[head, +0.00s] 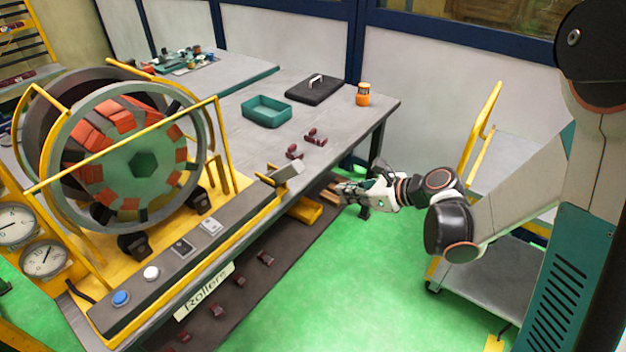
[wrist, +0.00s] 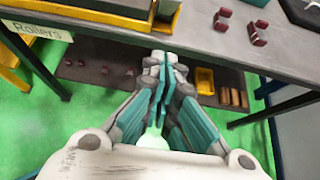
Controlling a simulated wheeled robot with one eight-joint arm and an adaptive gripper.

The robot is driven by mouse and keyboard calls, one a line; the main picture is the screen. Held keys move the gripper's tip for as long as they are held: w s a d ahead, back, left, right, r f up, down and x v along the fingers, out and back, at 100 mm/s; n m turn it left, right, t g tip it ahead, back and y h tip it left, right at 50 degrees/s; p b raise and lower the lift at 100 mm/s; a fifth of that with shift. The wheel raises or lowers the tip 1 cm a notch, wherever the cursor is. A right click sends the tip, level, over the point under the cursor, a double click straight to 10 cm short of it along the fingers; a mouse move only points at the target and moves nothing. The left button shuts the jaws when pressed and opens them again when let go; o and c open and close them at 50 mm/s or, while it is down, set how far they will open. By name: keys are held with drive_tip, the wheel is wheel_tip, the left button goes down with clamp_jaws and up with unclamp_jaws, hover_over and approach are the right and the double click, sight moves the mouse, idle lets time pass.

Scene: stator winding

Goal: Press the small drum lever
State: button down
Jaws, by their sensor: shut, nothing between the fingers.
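The drum (head: 143,165), with red blocks around a green hub, stands in a yellow frame at left in the head view. Along its front runs a dark control panel (head: 235,215) with a blue button (head: 121,297), a white button (head: 151,272) and two small switch plates, one dark (head: 183,247) and one light (head: 211,227). A grey lever-like block (head: 288,171) sticks up at the panel's far end. I cannot tell which part is the small drum lever. My gripper (head: 345,189) is shut and empty, right of the panel's far end and apart from it; its fingers (wrist: 161,68) show closed in the wrist view.
The grey table (head: 345,125) holds a teal tray (head: 266,111), a black case (head: 315,90), an orange jar (head: 362,95) and dark red parts (head: 315,137). The table edge lies close ahead of my gripper. A low shelf with parts runs beneath. Green floor is open at front.

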sight(296, 164)
drive_tip(key=shift+w+f, duration=0.1)
drive_tip(key=w+a+f+b, duration=0.2)
drive_tip(key=w+a, duration=0.4)
drive_tip(key=a, duration=0.3)
drive_tip(key=shift+w+b, duration=0.4)
drive_tip(key=shift+b, duration=0.3)
drive_tip(key=w+a+r+g+h+p, duration=0.1)
drive_tip(key=r+p, duration=0.1)
drive_tip(key=w+a+r+g+h+p, duration=0.1)
drive_tip(key=r+p, duration=0.1)
drive_tip(key=p, duration=0.1)
drive_tip(key=w+a+r+h+p, duration=0.1)
drive_tip(key=a+r+p, duration=0.1)
drive_tip(key=shift+r+g+h, duration=0.15)
drive_tip(key=shift+g+h, duration=0.15)
drive_tip(key=shift+g, duration=0.1)
drive_tip(key=w+a+r, duration=0.1)
drive_tip(key=w+a+r+p, duration=0.1)
drive_tip(key=w+a, duration=0.1)
drive_tip(key=shift+a+p, duration=0.25)
drive_tip(key=shift+p, duration=0.05)
drive_tip(key=shift+w+a+r, duration=0.4)
drive_tip(key=shift+w+a, duration=0.1)
drive_tip(key=shift+a, duration=0.25)
